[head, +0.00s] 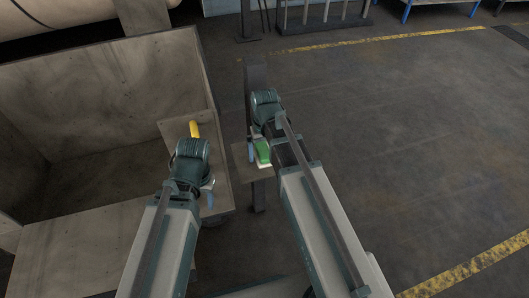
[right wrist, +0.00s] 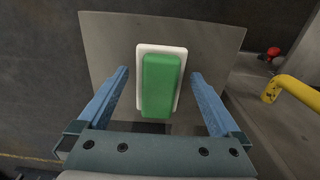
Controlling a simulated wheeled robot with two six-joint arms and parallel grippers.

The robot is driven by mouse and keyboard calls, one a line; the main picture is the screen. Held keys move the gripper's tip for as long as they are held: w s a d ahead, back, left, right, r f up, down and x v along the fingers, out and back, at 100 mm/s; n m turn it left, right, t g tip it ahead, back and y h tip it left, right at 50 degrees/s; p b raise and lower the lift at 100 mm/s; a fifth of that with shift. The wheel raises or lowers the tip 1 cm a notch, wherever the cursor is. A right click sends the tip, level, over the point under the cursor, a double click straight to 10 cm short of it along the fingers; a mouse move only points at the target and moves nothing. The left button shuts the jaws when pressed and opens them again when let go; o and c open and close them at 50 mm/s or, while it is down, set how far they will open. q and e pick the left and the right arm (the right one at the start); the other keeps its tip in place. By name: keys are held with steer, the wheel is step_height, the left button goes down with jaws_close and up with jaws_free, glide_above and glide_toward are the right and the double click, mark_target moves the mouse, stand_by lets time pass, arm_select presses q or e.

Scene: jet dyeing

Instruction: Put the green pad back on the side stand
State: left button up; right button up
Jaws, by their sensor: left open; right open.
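The green pad (head: 262,151) is a green block on a white backing, at the small side stand (head: 241,172) in the head view. In the right wrist view the green pad (right wrist: 160,88) lies over the stand's grey plate (right wrist: 105,45). My right gripper (right wrist: 159,73) is open, with one blue finger on each side of the pad and a gap on both sides. My left gripper (head: 207,192) is open and appears empty, above the ledge of the large bin to the left. Its far finger is mostly hidden.
A yellow handle (head: 195,130) stands on the ledge beside the left arm; the yellow handle (right wrist: 292,88) also shows in the right wrist view, near a red knob (right wrist: 273,51). The large grey bin (head: 110,95) fills the left. Floor to the right is clear.

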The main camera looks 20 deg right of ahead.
mark_target(265, 153)
step_height(265, 153, up, 12)
steer(key=p, duration=1.2)
steer(key=s+a+n+h, duration=0.1)
steer(key=s+a+n, duration=0.2)
steer(key=s+a, duration=0.7)
steer(key=s, duration=0.3)
steer(key=shift+a+b, duration=0.3)
step_height(265, 153, up, 11)
steer(key=p, duration=1)
steer(key=shift+p, duration=0.4)
steer(key=shift+f, duration=0.1)
